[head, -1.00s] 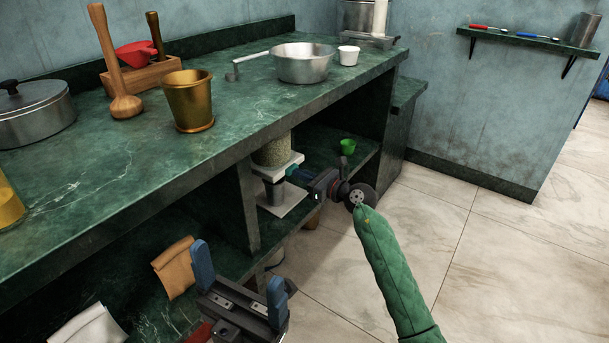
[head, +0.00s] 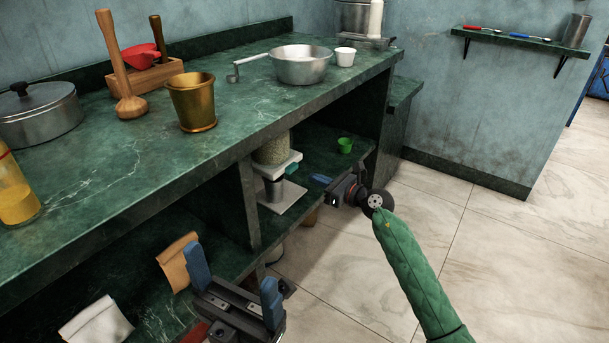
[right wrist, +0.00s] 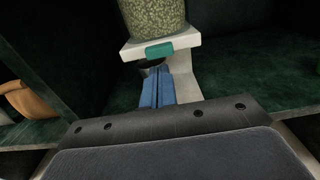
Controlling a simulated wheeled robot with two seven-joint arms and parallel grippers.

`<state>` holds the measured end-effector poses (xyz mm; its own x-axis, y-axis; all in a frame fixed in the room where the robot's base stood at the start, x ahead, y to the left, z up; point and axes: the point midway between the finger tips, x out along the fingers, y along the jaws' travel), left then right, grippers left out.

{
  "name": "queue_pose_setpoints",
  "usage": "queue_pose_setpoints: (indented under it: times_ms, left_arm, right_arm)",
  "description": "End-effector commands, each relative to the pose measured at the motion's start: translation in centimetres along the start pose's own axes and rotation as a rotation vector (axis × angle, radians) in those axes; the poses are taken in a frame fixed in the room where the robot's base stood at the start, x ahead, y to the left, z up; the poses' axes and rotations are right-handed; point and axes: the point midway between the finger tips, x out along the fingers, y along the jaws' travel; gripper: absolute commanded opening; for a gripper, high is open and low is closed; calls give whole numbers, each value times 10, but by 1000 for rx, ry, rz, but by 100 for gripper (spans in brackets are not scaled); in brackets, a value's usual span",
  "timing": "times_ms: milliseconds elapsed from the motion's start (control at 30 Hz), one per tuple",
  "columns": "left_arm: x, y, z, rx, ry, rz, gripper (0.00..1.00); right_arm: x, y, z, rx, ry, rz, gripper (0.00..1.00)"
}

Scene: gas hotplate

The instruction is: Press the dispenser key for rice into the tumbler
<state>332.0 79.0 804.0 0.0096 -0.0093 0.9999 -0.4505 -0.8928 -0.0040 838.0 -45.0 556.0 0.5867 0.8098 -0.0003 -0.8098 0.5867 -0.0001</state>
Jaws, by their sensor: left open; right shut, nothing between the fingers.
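The dispenser stands on the shelf under the counter, with a clear hopper of pale grain (head: 274,149) above a white body (head: 283,165). Its teal key (head: 292,169) sticks out at the front and also shows in the right wrist view (right wrist: 159,50). A grey tumbler (head: 272,190) stands under the body on the white base (head: 283,205); its contents cannot be seen. My right gripper (head: 321,180) is shut and empty, in front of the key and apart from it. Its blue fingers (right wrist: 157,88) point towards the dispenser, below the key. My left gripper (head: 232,270) is open and empty at lower left.
A green cup (head: 345,145) stands on the shelf right of the dispenser. A shelf divider (head: 245,205) is on its left. The counter (head: 130,165) overhangs it and carries a brass mortar (head: 192,102) and a pan (head: 301,65). The floor at right is clear.

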Motion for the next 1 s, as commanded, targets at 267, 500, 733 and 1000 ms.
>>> queue_pose_setpoints:
  times_ms: [267,500,733,1000]
  left_arm:
    - [15,-3,-1,-6,23,-13,81]
    - [18,-4,-2,-7,27,-18,81]
    - [18,-4,-2,-7,28,-20,81]
    - [18,-4,-2,-7,27,-21,81]
  right_arm:
    - [-50,0,-1,2,3,0,0]
    - [-69,0,-2,1,2,0,0]
    - [-70,0,-2,2,1,0,0]
    - [-70,0,-2,2,1,0,0]
